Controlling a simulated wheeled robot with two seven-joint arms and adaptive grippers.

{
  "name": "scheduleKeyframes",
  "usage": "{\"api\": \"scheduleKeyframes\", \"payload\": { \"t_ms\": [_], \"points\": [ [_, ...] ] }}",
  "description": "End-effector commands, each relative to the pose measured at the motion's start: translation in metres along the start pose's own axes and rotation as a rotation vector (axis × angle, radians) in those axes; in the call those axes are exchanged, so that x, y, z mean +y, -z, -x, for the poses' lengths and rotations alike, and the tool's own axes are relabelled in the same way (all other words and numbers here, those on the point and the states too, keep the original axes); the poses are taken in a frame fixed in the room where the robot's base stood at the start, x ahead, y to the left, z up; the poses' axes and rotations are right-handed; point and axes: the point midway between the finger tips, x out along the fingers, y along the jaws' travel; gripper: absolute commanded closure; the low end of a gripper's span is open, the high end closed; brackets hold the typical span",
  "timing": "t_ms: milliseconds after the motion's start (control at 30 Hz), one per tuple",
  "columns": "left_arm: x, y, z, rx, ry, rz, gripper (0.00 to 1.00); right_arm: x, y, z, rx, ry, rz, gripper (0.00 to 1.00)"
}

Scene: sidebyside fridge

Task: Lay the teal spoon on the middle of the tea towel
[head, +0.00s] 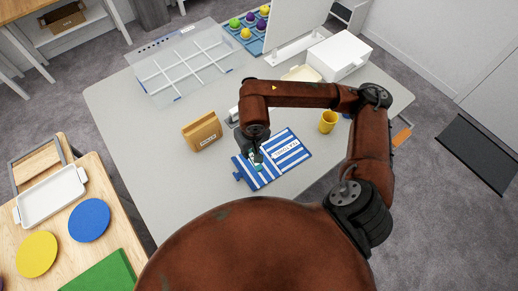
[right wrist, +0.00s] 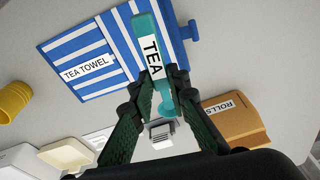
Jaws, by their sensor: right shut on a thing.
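The tea towel (head: 292,157) is blue and white striped with a white name label and lies flat on the grey table. It also shows in the right wrist view (right wrist: 85,45). My right gripper (head: 257,156) is over the towel's left part in the head view. In the right wrist view my right gripper (right wrist: 163,88) is shut on the teal spoon (right wrist: 144,27), which carries a white label reading TEA. The spoon's far end reaches over the towel. I cannot tell whether it touches the cloth. My left gripper is not in view.
A brown box labelled ROLLS (head: 202,132) stands left of the towel, and a yellow cup (head: 328,122) stands to its right. A clear divided tray (head: 183,67) and a white box (head: 338,56) are at the back. The table's front left is clear.

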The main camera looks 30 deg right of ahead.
Motion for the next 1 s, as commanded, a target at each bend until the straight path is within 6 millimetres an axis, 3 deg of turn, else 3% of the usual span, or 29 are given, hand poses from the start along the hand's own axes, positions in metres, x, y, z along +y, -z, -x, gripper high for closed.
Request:
{"api": "scheduleKeyframes", "payload": {
  "t_ms": [33,200,400,567,867,1000],
  "points": [
    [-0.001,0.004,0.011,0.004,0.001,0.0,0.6,0.006,-0.017,0.005,-0.006,-0.007,-0.027,1.0],
    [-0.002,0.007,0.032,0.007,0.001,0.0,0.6,0.02,-0.068,0.011,-0.005,-0.024,-0.141,1.0],
    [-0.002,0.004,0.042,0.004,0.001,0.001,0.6,0.031,-0.1,0.015,0.001,-0.034,-0.226,1.0],
    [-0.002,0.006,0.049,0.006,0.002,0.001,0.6,0.047,-0.087,0.003,0.001,-0.04,-0.245,1.0],
    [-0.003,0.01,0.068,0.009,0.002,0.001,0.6,0.088,-0.035,-0.036,0.001,-0.036,-0.245,1.0],
    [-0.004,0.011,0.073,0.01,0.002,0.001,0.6,0.099,-0.024,-0.067,-0.001,-0.034,-0.244,1.0]
  ]
}}
